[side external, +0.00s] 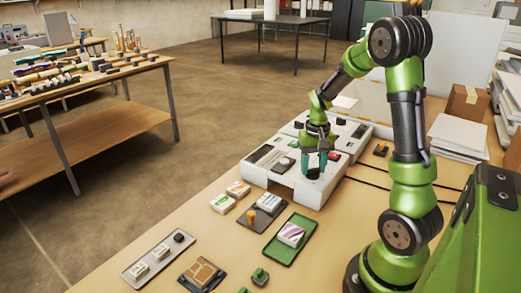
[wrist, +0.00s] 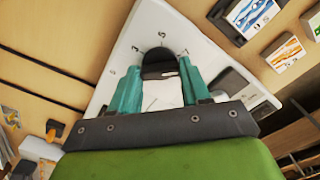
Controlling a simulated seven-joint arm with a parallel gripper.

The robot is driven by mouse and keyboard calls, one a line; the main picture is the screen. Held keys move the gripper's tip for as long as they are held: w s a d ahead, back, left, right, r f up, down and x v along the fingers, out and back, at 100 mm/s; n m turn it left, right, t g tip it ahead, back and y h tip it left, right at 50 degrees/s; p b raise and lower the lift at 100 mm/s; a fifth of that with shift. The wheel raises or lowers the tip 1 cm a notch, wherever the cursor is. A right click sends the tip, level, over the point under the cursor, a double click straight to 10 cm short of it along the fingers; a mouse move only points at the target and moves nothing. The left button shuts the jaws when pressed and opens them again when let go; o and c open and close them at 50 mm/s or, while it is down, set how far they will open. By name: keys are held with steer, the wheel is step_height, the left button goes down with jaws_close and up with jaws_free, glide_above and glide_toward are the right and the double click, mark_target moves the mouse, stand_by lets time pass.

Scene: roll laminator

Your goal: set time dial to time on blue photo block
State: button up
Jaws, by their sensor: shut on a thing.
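The black time dial (wrist: 158,63) sits on the white top of the laminator (side external: 262,168). My gripper (wrist: 158,68) is shut on the dial, with one teal finger on each side. It also shows in the side view (side external: 313,170), pointing down at the machine's near end. Small marks, one like a 5, are printed around the dial; its exact setting is hard to read. A block with a blue picture (side external: 269,201) lies on a dark tray beside the laminator, and it shows at the top of the wrist view (wrist: 250,12). Its time is too small to read.
Two more picture blocks (side external: 238,188) (side external: 222,203) lie left of the dark tray. A striped block (side external: 291,232) lies on a green tray (side external: 276,252). A grey tray (side external: 145,271) stands at the front left. Paper stacks (side external: 458,135) stand at the right.

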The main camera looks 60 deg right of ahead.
mark_target(313, 169)
steer(key=m, duration=0.8)
steer(key=shift+m, duration=0.3)
stand_by(0.5)
steer(key=o, duration=1.1)
steer(key=shift+c, duration=0.2)
step_height(313, 169, up, 17)
